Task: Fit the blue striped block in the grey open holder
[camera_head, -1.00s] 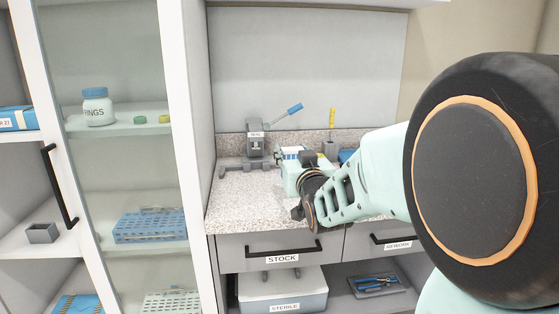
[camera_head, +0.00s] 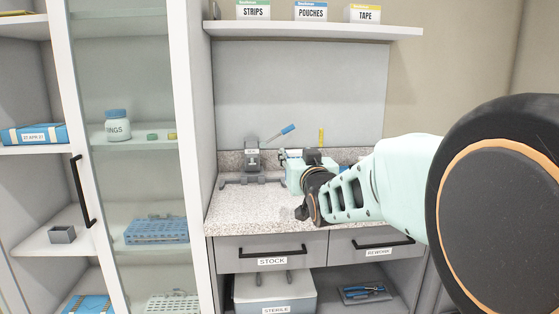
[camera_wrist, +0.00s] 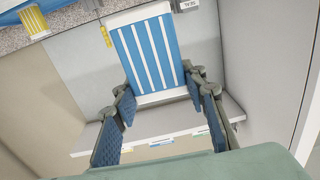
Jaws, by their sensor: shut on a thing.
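The blue striped block (camera_wrist: 152,57), blue with white stripes and white ends, is between the fingers of my gripper (camera_wrist: 162,92) in the wrist view. My gripper is shut on it. In the head view my gripper (camera_head: 286,161) is above the worktop, beside the grey press, and mostly hides the block. A small grey open-topped box (camera_head: 62,234) stands on the left shelf, well away from my gripper. It looks like the grey open holder, but I cannot be sure.
The grey press (camera_head: 252,158) with a blue lever stands on the speckled worktop (camera_head: 250,207). Free worktop lies in front of it. A glass door (camera_head: 140,180) and a white cabinet upright stand between the worktop and the left shelves. A shelf with boxes (camera_head: 310,12) hangs above.

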